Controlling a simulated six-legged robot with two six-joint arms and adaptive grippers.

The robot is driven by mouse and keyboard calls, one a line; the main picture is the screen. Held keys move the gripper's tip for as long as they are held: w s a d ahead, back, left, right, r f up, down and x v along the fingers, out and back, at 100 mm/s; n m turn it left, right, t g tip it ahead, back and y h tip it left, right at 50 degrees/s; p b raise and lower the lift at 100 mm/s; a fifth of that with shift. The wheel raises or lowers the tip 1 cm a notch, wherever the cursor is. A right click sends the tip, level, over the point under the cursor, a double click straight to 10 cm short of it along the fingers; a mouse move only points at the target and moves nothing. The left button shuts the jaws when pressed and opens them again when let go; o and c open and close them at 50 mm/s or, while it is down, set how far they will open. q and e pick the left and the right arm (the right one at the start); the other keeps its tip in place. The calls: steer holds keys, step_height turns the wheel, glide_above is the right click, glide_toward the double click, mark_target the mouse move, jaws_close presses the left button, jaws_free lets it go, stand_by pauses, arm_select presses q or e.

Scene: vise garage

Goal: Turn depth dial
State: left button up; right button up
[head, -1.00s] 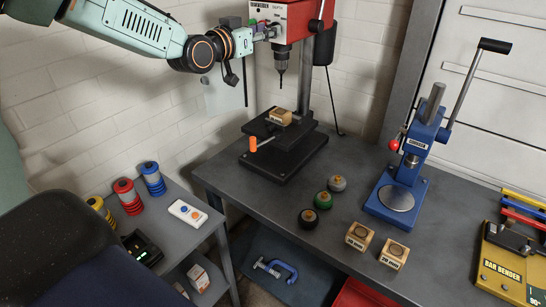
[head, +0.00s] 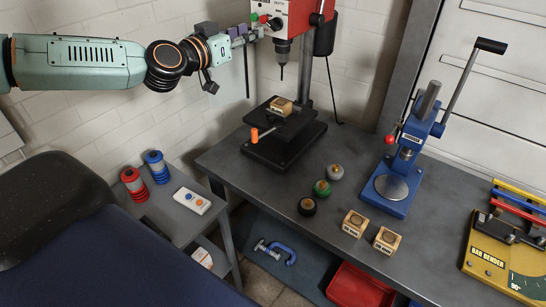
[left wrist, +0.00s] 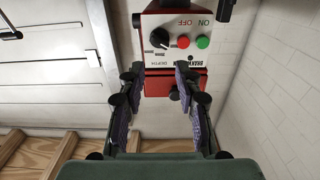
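The depth dial (left wrist: 159,38) is a black knob on the white front panel of the red drill press, above the upside-down "DEPTH" label in the left wrist view. The red OFF button (left wrist: 183,42) and green ON button (left wrist: 203,42) sit to its right there. My left gripper (left wrist: 160,68) is open, its two fingers apart with nothing between them. In the picture its tips are just below the dial, one toward each side; contact is not visible. In the head view my left gripper (head: 261,32) is at the panel of the drill press (head: 295,18). My right gripper is not in view.
The drill press base (head: 285,145) stands on the grey workbench (head: 250,172), an orange-handled vise on it. Round knobs (head: 321,187), wooden blocks (head: 354,223), a blue arbor press (head: 397,185) and a bar bender (head: 490,260) stand to the right. A white wall is close behind.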

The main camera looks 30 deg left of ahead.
arm_select(q)
steer(key=s+d+f+n+g+b, duration=0.2)
steer(key=d+f+b, duration=0.1)
steer(key=f, duration=0.5)
steer(key=s+d+f+n+g+b, duration=0.2)
steer(key=d+f, duration=0.3)
steer(key=f, duration=0.4)
steer(key=s+d+f+n+g+b, duration=0.2)
steer(key=s+d+f+g+b, duration=0.1)
steer(key=f, duration=0.6)
steer(key=shift+s+d+f+b, duration=0.15)
steer(key=shift+d+f+b, duration=0.15)
steer(key=shift+d, duration=0.25)
steer(key=shift+r, duration=0.1)
steer(key=s+d+f+m+g+b, duration=0.1)
steer(key=s+f+b, duration=0.4)
steer(key=s+f, duration=0.6)
steer(key=s+d+f+m+g+y+b, duration=0.1)
steer(key=s+d+f+g+b, duration=0.3)
steer(key=s+f, duration=0.7)
steer(key=s+d+f+m+g+b, duration=0.2)
steer(key=s+f+g+b, duration=0.4)
steer(key=f, duration=1.2)
steer(key=s+b, duration=0.1)
steer(key=s, duration=0.3)
steer(key=shift+s+d+f+m+y+b, duration=0.2)
steer(key=shift+s+f+m+y+b, duration=0.1)
steer(key=shift+s+m+b, duration=0.1)
